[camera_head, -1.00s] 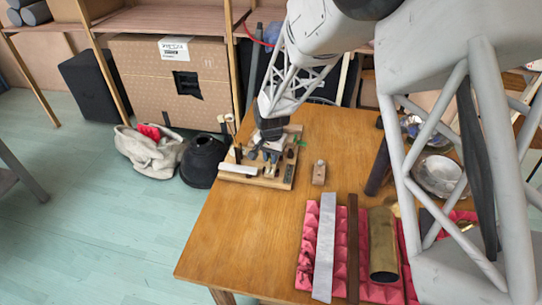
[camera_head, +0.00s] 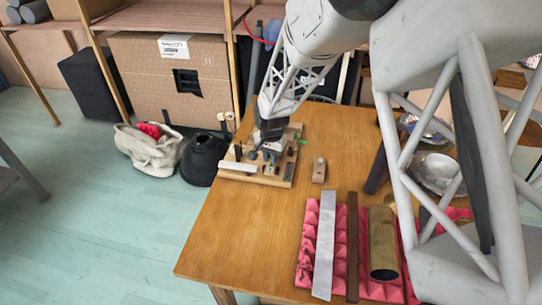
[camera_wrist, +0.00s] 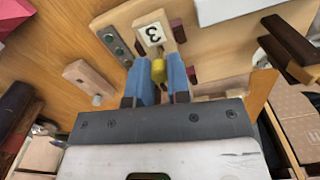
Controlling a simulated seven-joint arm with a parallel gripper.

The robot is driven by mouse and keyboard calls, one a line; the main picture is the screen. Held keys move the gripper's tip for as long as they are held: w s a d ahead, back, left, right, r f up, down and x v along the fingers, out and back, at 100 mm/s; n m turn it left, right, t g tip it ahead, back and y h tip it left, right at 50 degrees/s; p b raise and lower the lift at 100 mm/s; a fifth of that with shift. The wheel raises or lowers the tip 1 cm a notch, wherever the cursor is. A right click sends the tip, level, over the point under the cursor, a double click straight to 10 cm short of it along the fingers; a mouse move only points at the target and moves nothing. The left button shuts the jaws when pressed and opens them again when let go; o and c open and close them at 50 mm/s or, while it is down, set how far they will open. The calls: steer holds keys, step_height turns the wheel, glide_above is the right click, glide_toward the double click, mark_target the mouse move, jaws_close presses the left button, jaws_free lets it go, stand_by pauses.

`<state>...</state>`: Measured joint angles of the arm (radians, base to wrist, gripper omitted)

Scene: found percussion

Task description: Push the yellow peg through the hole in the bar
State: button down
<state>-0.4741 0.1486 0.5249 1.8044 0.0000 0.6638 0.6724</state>
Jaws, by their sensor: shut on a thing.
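My gripper (camera_wrist: 159,82) has blue fingers, shut on the yellow peg (camera_wrist: 159,71), which shows between the fingertips in the wrist view. Just beyond the peg is a pale wooden piece (camera_wrist: 166,45) with a white label marked 3. I cannot tell whether this is the bar, and no hole shows. How far the peg is into anything is hidden by the fingers. In the head view my gripper (camera_head: 271,151) is low over a wooden board (camera_head: 288,172) at the table's far left corner, and the peg cannot be made out there.
The board carries a white strip (camera_head: 238,168) and several small dark fittings. A small wooden block (camera_head: 319,171) stands right of it. Pink foam (camera_head: 309,228) at the front holds a grey bar (camera_head: 325,240), a brown bar (camera_head: 352,240) and a brass tube (camera_head: 382,240). The table's left front is clear.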

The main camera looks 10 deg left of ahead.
steer(key=shift+f, duration=1.15)
stand_by(1.0)
steer(key=c, duration=1)
jaws_free()
steer(key=shift+r, duration=3.9)
